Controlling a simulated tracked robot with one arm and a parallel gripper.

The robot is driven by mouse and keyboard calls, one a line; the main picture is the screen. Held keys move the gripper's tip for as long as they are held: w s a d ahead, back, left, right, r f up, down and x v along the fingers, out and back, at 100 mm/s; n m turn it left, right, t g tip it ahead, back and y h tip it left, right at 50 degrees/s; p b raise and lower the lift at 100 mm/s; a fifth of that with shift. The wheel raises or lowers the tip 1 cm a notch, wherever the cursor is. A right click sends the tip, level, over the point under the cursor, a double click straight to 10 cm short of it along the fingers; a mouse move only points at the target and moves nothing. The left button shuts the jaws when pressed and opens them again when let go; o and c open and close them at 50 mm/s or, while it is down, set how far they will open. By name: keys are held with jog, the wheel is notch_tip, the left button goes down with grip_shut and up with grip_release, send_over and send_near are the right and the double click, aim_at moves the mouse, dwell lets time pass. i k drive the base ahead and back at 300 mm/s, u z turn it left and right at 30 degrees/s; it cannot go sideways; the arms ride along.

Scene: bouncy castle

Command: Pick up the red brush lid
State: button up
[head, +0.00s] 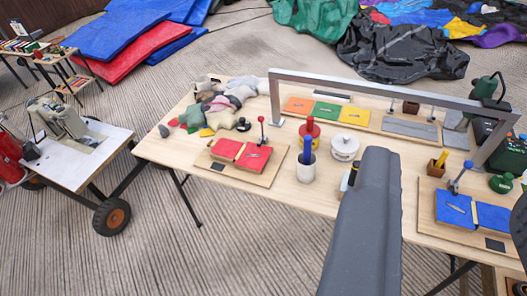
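A red pot (309,131) stands upright on the long wooden table, left of its middle. A red lid with a small upright knob or stem (309,120) seems to sit on it; the parts are too small to tell apart well, and no brush shows. A white cup (305,168) with a blue item in it partly covers the pot's lower front. A large dark grey part of my arm or gripper (365,225) rises from the bottom edge, right of the pot and apart from it. No fingertips can be made out, so its opening cannot be read.
A white lidded pot (344,147) stands right of the red one. A metal arch (385,87) spans the table behind. A red hinged press (240,153) lies left and a blue one (471,211) right. Grey and coloured cloth pieces (217,105) are heaped back left.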

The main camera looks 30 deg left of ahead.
aim_at(312, 130)
jog(key=i, duration=1.85)
jog(key=u, duration=0.6)
